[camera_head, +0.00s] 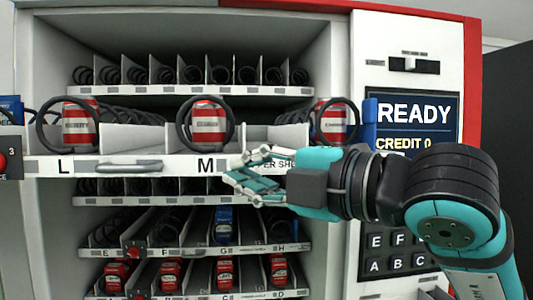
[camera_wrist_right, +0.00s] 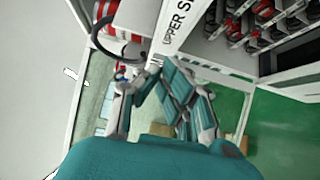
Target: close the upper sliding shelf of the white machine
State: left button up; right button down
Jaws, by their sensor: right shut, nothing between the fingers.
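The upper sliding shelf (camera_head: 170,164) of the white machine is pulled out toward me, in front of the other shelves. Its white front is marked L, M and a partly covered "upper shelf" label, with a grey handle (camera_head: 130,166) at left. Red-and-white cans in black coils stand on it. My right gripper (camera_head: 240,172) is shut and empty, in front of the shelf's front and covering part of the label; I cannot tell if it touches. The wrist view shows the fingers (camera_wrist_right: 160,68) beside the shelf's lettered front (camera_wrist_right: 174,28). My left gripper is not in view.
A shelf of empty black coils (camera_head: 190,90) is above, and lower shelves (camera_head: 205,252) with red and blue cans are below, set back inside. A display panel (camera_head: 415,125) and keypad (camera_head: 395,250) are at right. Brown boxes (camera_wrist_right: 160,130) stand on the green floor.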

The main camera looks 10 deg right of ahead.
jog(key=shift+w+d, duration=0.15)
jog(key=shift+w, duration=0.4)
